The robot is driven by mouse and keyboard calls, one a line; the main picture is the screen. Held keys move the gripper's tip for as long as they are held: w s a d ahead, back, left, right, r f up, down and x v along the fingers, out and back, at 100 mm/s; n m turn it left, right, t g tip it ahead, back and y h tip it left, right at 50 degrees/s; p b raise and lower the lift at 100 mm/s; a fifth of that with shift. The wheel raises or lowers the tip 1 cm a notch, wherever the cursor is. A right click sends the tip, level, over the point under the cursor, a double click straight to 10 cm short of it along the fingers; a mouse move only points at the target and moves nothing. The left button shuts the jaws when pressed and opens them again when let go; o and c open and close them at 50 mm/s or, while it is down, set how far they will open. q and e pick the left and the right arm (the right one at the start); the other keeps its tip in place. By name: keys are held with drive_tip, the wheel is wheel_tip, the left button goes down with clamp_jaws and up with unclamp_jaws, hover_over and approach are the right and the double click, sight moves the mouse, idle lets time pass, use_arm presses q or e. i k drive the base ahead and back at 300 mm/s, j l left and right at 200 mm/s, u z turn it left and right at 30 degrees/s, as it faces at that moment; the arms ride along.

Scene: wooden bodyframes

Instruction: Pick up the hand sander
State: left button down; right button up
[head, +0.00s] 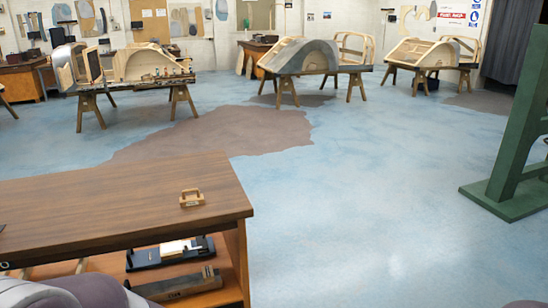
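A small wooden block-like tool with a raised handle (191,198) sits on the top of the brown wooden workbench (120,205), near its right front corner. On the open shelf below lies a long black tool with a pale top (172,252). In front of it lies a long dark wooden tool (180,285), partly cut off by my own grey body parts. I cannot tell for sure which of these is the hand sander. Neither of my grippers shows in the head view.
Several sawhorse stands carry wooden bodyframes (155,62) at the back. A green metal post with a base (505,190) stands at the right. The blue floor (380,200) between bench and post is clear.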

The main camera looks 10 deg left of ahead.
sight(198, 199)
drive_tip(key=i+l+u, duration=0.15)
drive_tip(key=i, duration=0.35)
drive_tip(key=i+l+u, duration=0.2)
drive_tip(key=i, duration=0.35)
drive_tip(key=i+l+u, duration=0.15)
drive_tip(key=i, duration=0.35)
drive_tip(key=i+l+u, duration=0.1)
drive_tip(key=u, duration=0.35)
drive_tip(key=i+l+u, duration=0.2)
drive_tip(key=u, duration=0.25)
drive_tip(key=i+l+u, duration=0.25)
drive_tip(key=u, duration=0.2)
drive_tip(key=i+l+u, duration=0.1)
drive_tip(key=l+u, duration=0.15)
drive_tip(key=u, duration=0.2)
drive_tip(key=i+l+u, duration=0.1)
drive_tip(key=l+u, duration=0.2)
drive_tip(key=u, duration=0.15)
drive_tip(key=i+l+u, duration=0.1)
drive_tip(key=l+u, duration=0.85)
drive_tip(key=l, duration=0.1)
